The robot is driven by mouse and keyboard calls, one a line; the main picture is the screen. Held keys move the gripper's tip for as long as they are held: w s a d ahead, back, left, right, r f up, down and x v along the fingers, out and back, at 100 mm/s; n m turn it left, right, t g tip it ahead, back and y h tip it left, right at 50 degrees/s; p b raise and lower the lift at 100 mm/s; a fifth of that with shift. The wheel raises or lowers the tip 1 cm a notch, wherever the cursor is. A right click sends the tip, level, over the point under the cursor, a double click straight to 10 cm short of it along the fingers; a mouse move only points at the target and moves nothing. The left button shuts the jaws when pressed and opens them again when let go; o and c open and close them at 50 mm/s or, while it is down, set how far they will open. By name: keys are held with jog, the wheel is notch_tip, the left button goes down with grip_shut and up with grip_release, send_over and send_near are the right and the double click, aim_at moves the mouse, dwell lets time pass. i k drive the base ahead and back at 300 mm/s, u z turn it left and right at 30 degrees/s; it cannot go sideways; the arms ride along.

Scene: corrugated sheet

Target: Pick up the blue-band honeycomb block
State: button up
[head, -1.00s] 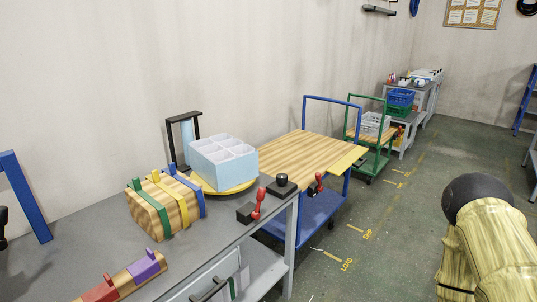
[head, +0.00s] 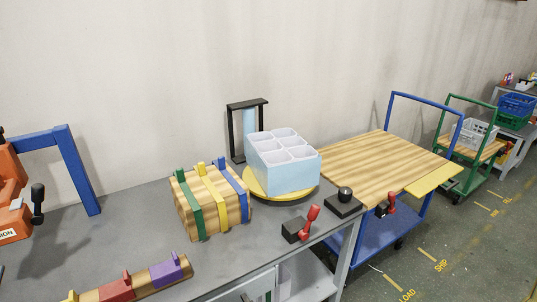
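On the grey bench stands a wood-patterned block or row of blocks (head: 208,217) with green (head: 190,208), yellow (head: 213,192) and blue (head: 233,178) bands, each with a tab on top. The blue band is at the right end, nearest the turntable. I cannot tell whether the banded parts are separate blocks, and no honeycomb cells show on them. Right behind, a pale blue block (head: 281,171) with open white cells on top sits on a yellow round plate (head: 282,198). My gripper is not in view.
The bench (head: 130,230) also holds a red-handled clamp (head: 302,227), a black knob box (head: 344,203), a black stand (head: 232,135) and a strip with coloured blocks (head: 145,280). A blue frame (head: 85,170) stands left. A wood-topped cart (head: 375,160) adjoins the right end.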

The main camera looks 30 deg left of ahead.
aim_at(280, 159)
jog(key=u, duration=0.65)
jog(key=i, duration=0.6)
jog(key=u, duration=0.75)
